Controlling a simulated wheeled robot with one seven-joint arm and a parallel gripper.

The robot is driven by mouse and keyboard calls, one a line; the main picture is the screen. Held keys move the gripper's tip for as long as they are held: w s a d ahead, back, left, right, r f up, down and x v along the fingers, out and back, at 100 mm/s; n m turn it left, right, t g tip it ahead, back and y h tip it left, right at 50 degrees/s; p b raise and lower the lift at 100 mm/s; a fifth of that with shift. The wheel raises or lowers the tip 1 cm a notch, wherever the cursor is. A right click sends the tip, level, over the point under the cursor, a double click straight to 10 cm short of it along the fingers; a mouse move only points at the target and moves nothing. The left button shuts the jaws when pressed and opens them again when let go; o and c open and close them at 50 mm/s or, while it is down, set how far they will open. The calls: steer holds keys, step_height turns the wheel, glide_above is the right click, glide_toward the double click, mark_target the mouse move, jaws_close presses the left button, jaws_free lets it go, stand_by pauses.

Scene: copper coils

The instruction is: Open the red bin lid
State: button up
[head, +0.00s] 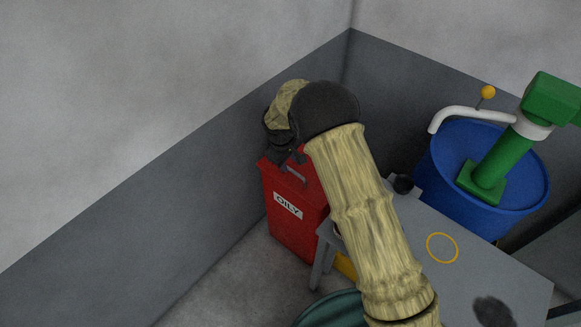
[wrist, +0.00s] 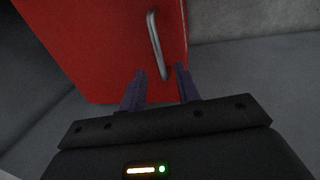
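The red bin (head: 290,235) stands on the floor against the left wall in the head view and carries a white label reading "OILY". Its red lid (head: 312,180) looks shut, with a grey bar handle (head: 293,175) on top. The lid (wrist: 100,45) and the handle (wrist: 154,42) fill the upper part of the wrist view. My gripper (head: 284,156) is just above the lid, partly hidden by my arm. In the wrist view its fingers (wrist: 160,70) are apart, with the handle's near end between their tips in the picture. I cannot tell whether they touch it.
A grey table (head: 500,265) with a yellow ring marking (head: 442,248) stands right of the bin. A blue drum (head: 520,205) with a green pump (head: 495,165) is behind it. A dark green round container (head: 330,310) is in front. Walls close in behind and left of the bin.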

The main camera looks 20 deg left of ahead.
steer(key=shift+w+d+f, duration=0.1)
steer(key=shift+w+f, duration=0.05)
steer(key=shift+f, duration=0.75)
steer(key=shift+w+d+f, duration=0.1)
steer(key=shift+w+f, duration=0.05)
steer(key=shift+f, duration=0.75)
steer(key=shift+c, duration=0.2)
